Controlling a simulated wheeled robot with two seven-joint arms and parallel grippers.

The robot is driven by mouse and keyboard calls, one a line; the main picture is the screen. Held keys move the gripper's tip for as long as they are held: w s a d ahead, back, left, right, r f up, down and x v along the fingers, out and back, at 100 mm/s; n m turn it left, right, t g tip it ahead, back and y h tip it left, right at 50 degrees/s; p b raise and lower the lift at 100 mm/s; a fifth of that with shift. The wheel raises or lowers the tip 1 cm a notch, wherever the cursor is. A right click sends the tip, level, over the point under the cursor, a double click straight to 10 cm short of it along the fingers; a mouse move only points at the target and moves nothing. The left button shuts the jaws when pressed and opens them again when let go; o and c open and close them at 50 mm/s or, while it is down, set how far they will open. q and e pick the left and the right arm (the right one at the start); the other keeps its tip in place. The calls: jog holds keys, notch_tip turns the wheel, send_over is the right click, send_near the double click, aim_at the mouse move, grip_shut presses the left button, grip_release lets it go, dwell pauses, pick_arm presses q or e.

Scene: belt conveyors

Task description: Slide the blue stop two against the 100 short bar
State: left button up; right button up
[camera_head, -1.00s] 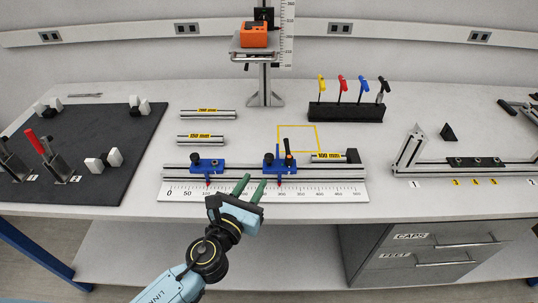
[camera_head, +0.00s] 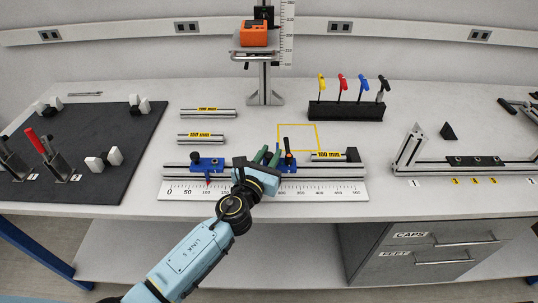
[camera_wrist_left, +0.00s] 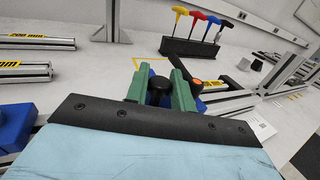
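Blue stop two (camera_head: 288,169) sits on the rail, partly hidden behind my left gripper; its black knob (camera_wrist_left: 160,91) shows in the left wrist view. The 100 mm bar (camera_head: 327,155), with a yellow label, lies on the rail to the right of the stop, apart from it. My left gripper (camera_head: 269,153) is at the stop, its green fingers (camera_wrist_left: 159,82) spread on either side of the black knob. I see no clear grip on it. The right gripper is not in view.
Another blue stop (camera_head: 207,164) is on the rail (camera_head: 335,172) to the left. A black end block (camera_head: 352,155) stands at the bar's right end. A black lever with an orange top (camera_wrist_left: 196,84) stands close right of my fingers. Longer bars (camera_head: 207,112) lie behind.

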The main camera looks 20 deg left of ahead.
pick_arm(q)
grip_shut()
jog(key=w+d, duration=0.1)
jog(key=d, duration=0.2)
jog(key=w+d+b, duration=0.1)
jog(key=d, duration=0.3)
jog(key=w+d, duration=0.1)
jog(key=d, duration=0.2)
jog(key=shift+d, duration=0.2)
jog(key=shift+o, duration=0.9)
grip_release()
jog(key=s, duration=0.4)
jog(key=s+a, duration=0.1)
jog(key=s, duration=0.8)
jog(key=shift+s+a+p, duration=0.2)
jog(key=shift+a+p, duration=0.05)
jog(key=shift+p, duration=0.05)
